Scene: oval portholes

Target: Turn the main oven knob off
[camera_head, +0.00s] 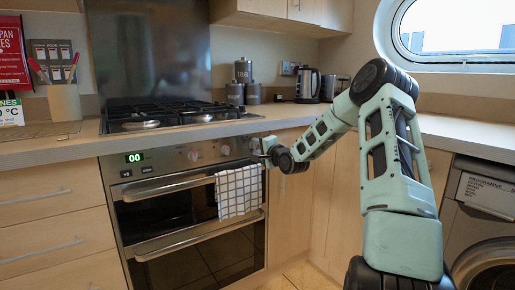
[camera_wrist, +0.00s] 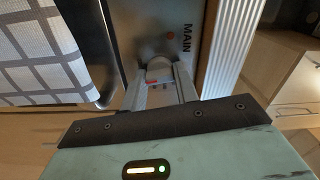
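The main oven knob (camera_wrist: 159,72) is a grey knob on the steel panel, beside the printed word MAIN and a small red light in the wrist view. My gripper (camera_wrist: 161,78) has one finger on each side of the knob, and both look pressed against it. A red mark shows on the knob's near side. In the head view my gripper (camera_head: 268,150) is at the right end of the oven's (camera_head: 150,190) control panel and hides this knob. Other knobs (camera_head: 194,155) show to its left.
A checked towel (camera_head: 238,191) hangs on the upper oven handle (camera_head: 165,186), just left of my gripper; it also shows in the wrist view (camera_wrist: 40,50). The gas hob (camera_head: 170,115) and counter are above. A washing machine (camera_head: 480,220) stands at right.

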